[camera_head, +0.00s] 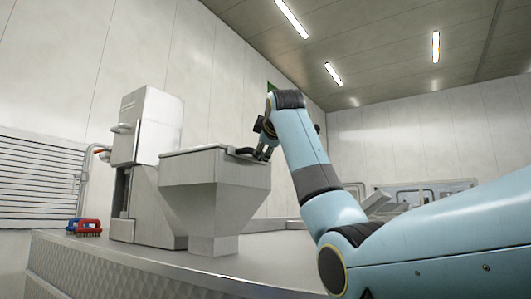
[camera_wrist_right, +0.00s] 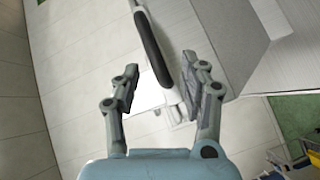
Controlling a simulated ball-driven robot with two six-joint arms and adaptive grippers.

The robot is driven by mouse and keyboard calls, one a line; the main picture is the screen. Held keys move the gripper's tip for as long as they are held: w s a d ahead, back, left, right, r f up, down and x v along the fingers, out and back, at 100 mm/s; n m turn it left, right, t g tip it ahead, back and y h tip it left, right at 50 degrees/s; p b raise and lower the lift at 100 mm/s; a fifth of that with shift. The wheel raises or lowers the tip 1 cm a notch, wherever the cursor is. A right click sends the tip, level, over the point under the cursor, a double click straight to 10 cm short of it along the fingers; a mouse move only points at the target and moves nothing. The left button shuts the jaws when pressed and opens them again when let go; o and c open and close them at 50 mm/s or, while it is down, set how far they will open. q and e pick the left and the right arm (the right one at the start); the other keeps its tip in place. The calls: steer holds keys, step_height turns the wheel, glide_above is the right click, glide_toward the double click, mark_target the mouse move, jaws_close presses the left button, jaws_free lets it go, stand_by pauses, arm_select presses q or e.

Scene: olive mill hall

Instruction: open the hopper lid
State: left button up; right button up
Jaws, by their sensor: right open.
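The grey metal hopper (camera_head: 214,190) stands on the bench, wide at the top and narrowing downward. Its flat lid (camera_head: 190,150) lies level across the top and looks closed. A dark lid handle (camera_head: 243,151) sticks out at the right end of the lid. My right gripper (camera_head: 262,150) is at this end, close to the handle. In the right wrist view the handle's black grip (camera_wrist_right: 152,45) runs between the two spread fingers of the gripper (camera_wrist_right: 160,72). I cannot tell whether a finger touches it. My left gripper is not in view.
A tall grey machine housing (camera_head: 147,125) stands left of the hopper. The metal bench (camera_head: 150,262) is clear in front of the hopper. Grey equipment (camera_head: 385,203) stands farther back at right.

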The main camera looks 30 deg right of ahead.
steer(key=m, duration=0.1)
steer(key=s+m, duration=0.1)
steer(key=m, duration=0.2)
steer(key=shift+s+a+r, duration=0.15)
steer(key=shift+a+r, duration=0.05)
steer(key=shift+a, duration=0.1)
steer(key=shift+f, duration=0.1)
